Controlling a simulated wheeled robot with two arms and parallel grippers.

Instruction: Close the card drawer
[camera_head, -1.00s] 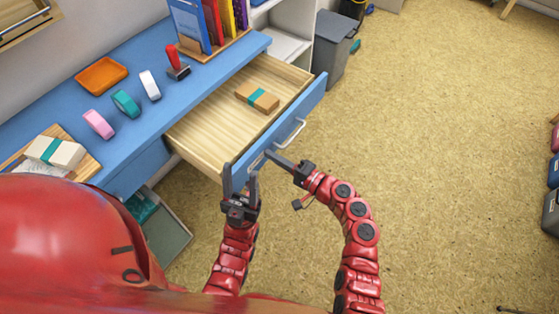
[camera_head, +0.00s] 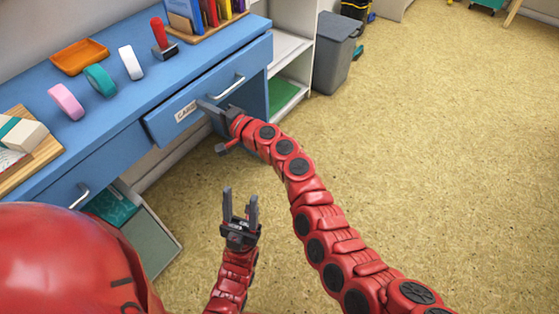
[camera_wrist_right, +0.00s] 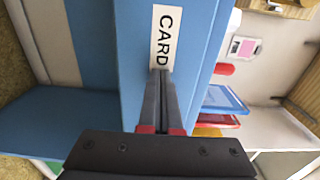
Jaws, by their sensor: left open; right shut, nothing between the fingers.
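The card drawer (camera_head: 212,88) has a blue front with a silver handle and a white label, which reads CARD in the right wrist view (camera_wrist_right: 166,38). Its front sits at or very near the blue desk's face, and no interior shows. I cannot tell whether a thin gap remains. My right gripper (camera_head: 203,106) is shut and empty, its fingertips at the drawer front beside the label; the fingertips also show in the right wrist view (camera_wrist_right: 161,73). My left gripper (camera_head: 240,193) is open and empty, in front of the desk and away from the drawer.
The blue desk (camera_head: 112,118) holds an orange tray (camera_head: 79,57), several tape rolls, a red-handled stamp (camera_head: 161,38) and a wooden board (camera_head: 42,172). A grey bin (camera_head: 337,52) stands beyond the white shelf. The floor to the right is clear.

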